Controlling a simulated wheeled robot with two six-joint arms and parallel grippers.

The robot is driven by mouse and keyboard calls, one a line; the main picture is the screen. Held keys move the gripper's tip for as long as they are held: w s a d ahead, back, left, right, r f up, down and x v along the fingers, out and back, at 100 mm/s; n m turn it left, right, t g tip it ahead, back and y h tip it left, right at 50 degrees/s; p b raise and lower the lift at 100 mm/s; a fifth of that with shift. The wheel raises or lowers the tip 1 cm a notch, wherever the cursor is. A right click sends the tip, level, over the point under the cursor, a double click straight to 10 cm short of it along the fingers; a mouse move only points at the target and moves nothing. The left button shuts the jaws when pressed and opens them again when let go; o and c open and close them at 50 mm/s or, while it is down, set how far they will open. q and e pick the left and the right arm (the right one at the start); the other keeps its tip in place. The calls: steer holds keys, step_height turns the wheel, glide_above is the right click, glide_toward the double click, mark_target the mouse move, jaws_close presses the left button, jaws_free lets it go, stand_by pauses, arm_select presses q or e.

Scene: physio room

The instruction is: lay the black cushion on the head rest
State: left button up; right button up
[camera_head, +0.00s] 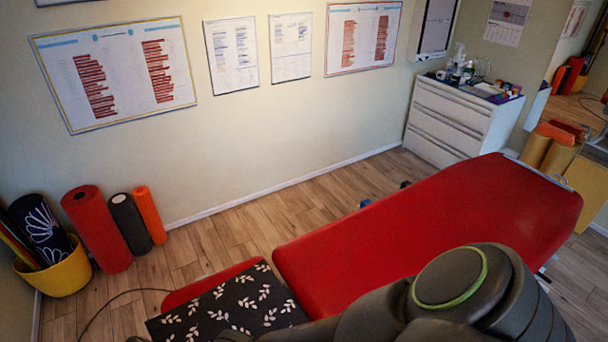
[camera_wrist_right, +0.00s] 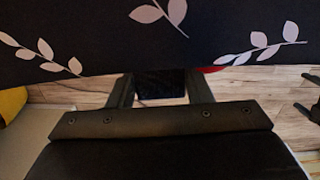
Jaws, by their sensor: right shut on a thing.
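The black cushion (camera_head: 232,304) with white leaf sprigs is at the bottom of the head view, left of centre. It covers part of the red head rest (camera_head: 198,286) at the near-left end of the red treatment table (camera_head: 420,225). I cannot tell whether the cushion touches the head rest. In the right wrist view the cushion (camera_wrist_right: 100,40) fills the top, and my right gripper (camera_wrist_right: 160,78) is shut on its near edge. My right arm crosses the lower right of the head view and hides part of the table. My left gripper is not in view.
A yellow basket (camera_head: 62,274) and upright foam rolls, one of them red (camera_head: 97,230), stand by the wall at left. A white drawer cabinet (camera_head: 455,120) with bottles on top stands behind the table.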

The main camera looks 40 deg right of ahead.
steer(key=shift+s+f, duration=0.1)
steer(key=shift+s, duration=0.35)
steer(key=shift+s+d+f+b, duration=0.1)
steer(key=shift+f+b, duration=0.1)
steer(key=shift+b, duration=0.1)
steer(key=shift+a+f+b, duration=0.2)
steer(key=shift+f+b, duration=0.45)
steer(key=shift+f, duration=0.05)
steer(key=shift+w+f+b, duration=0.15)
steer(key=shift+f+b, duration=0.65)
steer(key=shift+b, duration=0.05)
steer(key=shift+w+f+b, duration=0.1)
steer(key=shift+f+b, duration=0.65)
steer(key=shift+b, duration=0.05)
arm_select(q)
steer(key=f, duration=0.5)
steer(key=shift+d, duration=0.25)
arm_select(e)
steer(key=o, duration=1.3)
steer(key=shift+o, duration=0.2)
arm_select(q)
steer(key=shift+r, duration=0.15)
arm_select(e)
steer(key=shift+r, duration=0.1)
